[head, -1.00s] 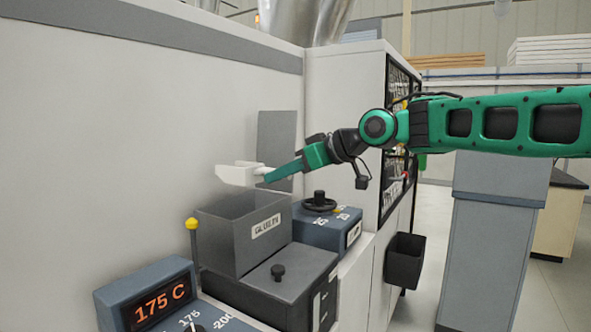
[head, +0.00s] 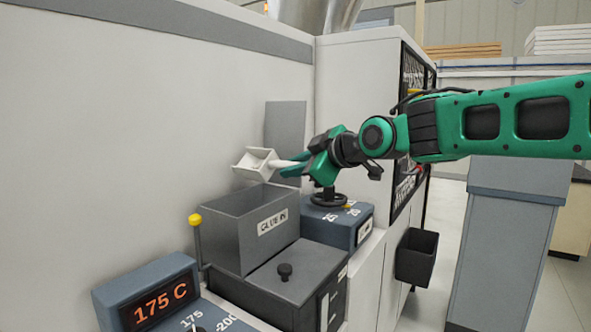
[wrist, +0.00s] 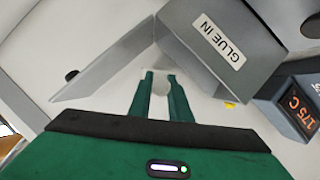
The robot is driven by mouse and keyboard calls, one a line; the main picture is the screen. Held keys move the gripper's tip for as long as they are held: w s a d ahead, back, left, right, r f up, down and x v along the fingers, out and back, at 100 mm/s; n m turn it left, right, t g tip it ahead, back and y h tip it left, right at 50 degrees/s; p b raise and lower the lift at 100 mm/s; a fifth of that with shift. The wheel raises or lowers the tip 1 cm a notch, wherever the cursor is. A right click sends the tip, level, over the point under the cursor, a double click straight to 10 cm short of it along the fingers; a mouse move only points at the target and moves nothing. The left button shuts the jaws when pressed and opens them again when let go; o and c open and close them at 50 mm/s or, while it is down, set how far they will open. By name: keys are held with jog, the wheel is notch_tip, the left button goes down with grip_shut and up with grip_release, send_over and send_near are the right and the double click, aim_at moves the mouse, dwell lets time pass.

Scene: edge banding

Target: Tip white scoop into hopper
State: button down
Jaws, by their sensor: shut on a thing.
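The white scoop (head: 256,162) is in the head view, above the back right part of the grey hopper (head: 232,240) labelled "GLUE IN". It is tilted, with its open side turned toward the camera, and looks empty from here. My gripper (head: 288,170) is shut on the scoop's handle, to the right of the scoop's bowl. In the wrist view, my gripper's fingers (wrist: 160,92) close on a pale part of the scoop, and the hopper (wrist: 205,45) is just beyond to the upper right. Most of the hopper's inside is hidden in the head view.
A grey upright plate (head: 285,128) stands behind the scoop. A dark handwheel (head: 330,197) sits on a blue-grey box to the right. A yellow-knobbed lever (head: 196,222) and the 175 C display (head: 160,301) are at the left. A black bin (head: 416,257) hangs at the right.

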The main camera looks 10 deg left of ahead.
jog(key=n+t, duration=0.1)
jog(key=s+n, duration=0.1)
jog(key=shift+a+f+n+t, duration=0.2)
jog(key=shift+f+n+t, duration=0.1)
jog(key=shift+f+t, duration=0.1)
jog(key=s+n+t+y, duration=0.1)
jog(key=n, duration=0.3)
jog(key=s+a+f+n+t+y, duration=0.1)
jog(key=n, duration=0.3)
jog(key=s+n+t+y, duration=0.1)
jog(key=n+t, duration=0.1)
jog(key=n, duration=0.2)
jog(key=shift+s+a+f+y, duration=0.2)
jog(key=shift+s+y, duration=0.1)
jog(key=shift+y, duration=0.1)
dwell(0.7)
